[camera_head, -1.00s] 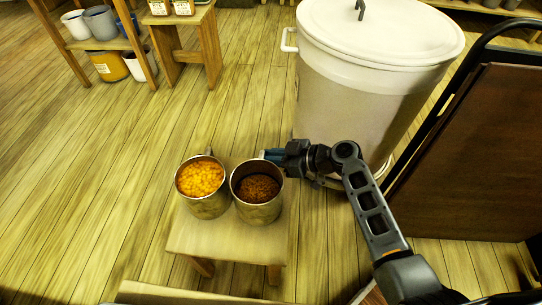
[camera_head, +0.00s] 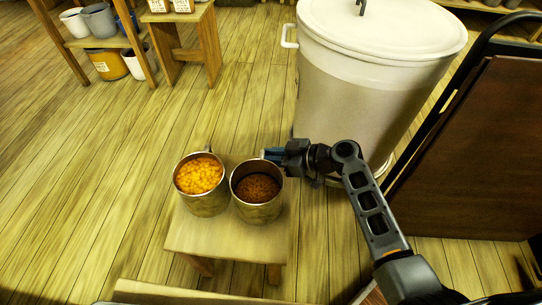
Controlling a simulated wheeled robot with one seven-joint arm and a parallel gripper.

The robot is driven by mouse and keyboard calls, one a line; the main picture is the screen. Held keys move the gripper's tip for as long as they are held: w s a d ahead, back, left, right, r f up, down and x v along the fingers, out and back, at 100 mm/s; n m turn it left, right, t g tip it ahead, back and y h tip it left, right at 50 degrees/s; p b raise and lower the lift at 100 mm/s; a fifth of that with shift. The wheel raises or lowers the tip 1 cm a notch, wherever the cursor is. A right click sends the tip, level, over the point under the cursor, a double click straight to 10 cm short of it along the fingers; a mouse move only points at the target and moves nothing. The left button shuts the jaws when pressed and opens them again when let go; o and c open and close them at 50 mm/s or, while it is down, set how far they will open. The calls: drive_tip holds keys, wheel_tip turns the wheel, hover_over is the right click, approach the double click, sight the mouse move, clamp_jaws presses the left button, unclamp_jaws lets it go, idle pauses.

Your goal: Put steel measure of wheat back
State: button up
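Two steel measures stand upright side by side on a small wooden stool (camera_head: 205,237). The right steel measure (camera_head: 259,212) holds brown grain that looks like wheat. The left steel measure (camera_head: 205,204) holds yellow grain. My gripper (camera_head: 274,154) is at the far right rim of the measure with brown grain, coming in from the right. Its blue fingertips are partly hidden behind that rim, so I cannot tell whether they are closed on the measure or its handle.
A large white lidded bin (camera_head: 350,100) stands behind my arm. A dark brown panel with a black frame (camera_head: 475,150) is at the right. A wooden shelf with pots (camera_head: 100,22) and another wooden stool (camera_head: 182,45) are at the upper left. The floor at left is clear.

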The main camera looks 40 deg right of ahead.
drive_tip(key=o, duration=0.4)
drive_tip(key=shift+p+v, duration=0.65)
drive_tip(key=shift+v, duration=3.25)
